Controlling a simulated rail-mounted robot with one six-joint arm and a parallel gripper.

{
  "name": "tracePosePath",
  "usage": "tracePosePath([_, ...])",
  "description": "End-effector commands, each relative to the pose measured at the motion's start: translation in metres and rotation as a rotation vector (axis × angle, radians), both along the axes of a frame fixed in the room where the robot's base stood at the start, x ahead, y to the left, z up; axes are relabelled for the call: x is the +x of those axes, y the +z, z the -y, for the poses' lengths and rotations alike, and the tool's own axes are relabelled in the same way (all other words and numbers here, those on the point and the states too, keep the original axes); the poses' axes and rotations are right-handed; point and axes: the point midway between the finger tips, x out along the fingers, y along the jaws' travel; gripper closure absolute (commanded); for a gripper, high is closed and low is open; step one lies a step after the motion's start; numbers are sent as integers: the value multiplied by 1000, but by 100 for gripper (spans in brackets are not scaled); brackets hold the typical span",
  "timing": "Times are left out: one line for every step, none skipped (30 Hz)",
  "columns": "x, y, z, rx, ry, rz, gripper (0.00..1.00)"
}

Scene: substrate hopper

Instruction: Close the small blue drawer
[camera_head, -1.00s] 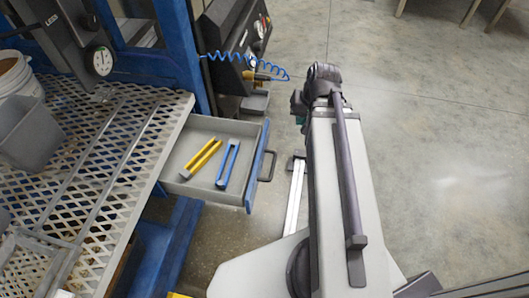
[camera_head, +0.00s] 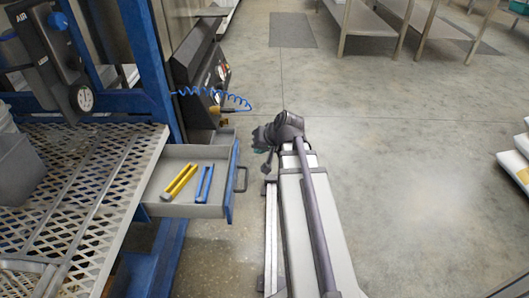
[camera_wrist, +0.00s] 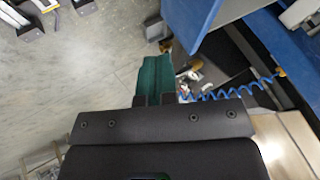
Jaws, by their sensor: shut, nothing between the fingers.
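The small drawer with a blue front (camera_head: 232,182) stands open, sticking out to the right from under the perforated metal table in the head view. It has a dark handle (camera_head: 242,178) on its front. A yellow tool (camera_head: 180,182) and a blue tool (camera_head: 204,184) lie inside it. My gripper (camera_wrist: 154,72) shows green fingers in the wrist view, shut and empty. In the head view my arm's end is to the right of the drawer, apart from the handle; the fingertips are hard to make out there.
The perforated table (camera_head: 75,180) is at left, with a grey bin (camera_head: 22,170) on it. A coiled blue hose (camera_head: 225,98) hangs from a dark control panel (camera_head: 205,75) beyond the drawer. Open floor lies to the right, with metal tables (camera_head: 385,20) at the back.

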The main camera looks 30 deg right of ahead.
Motion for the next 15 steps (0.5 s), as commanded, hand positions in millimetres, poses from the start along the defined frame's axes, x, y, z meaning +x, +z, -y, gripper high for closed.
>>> tracePosePath([8, -19, -1, 0, 2, 0, 100])
tracePosePath([12, -24, -2, 0, 2, 0, 100])
tracePosePath([17, -31, -4, 0, 3, -1, 100])
tracePosePath([20, -35, -5, 1, 2, -1, 100])
tracePosePath([23, -28, -11, 0, 4, 0, 100])
tracePosePath([27, -24, -17, 0, 4, 0, 100])
tracePosePath([30, -24, -21, 0, 4, -1, 100])
tracePosePath([32, -24, -25, -1, 3, 0, 100])
tracePosePath([35, -24, -29, 0, 3, -1, 100])
tracePosePath([37, -24, -31, 0, 3, -1, 100])
tracePosePath([38, -24, -33, 1, 2, -1, 100])
tracePosePath([39, -23, -35, 1, 2, 0, 100])
tracePosePath([40, -23, -36, 1, 2, 0, 100])
tracePosePath([40, -23, -37, 0, 1, -1, 100])
tracePosePath([41, -23, -38, 0, 0, 0, 100])
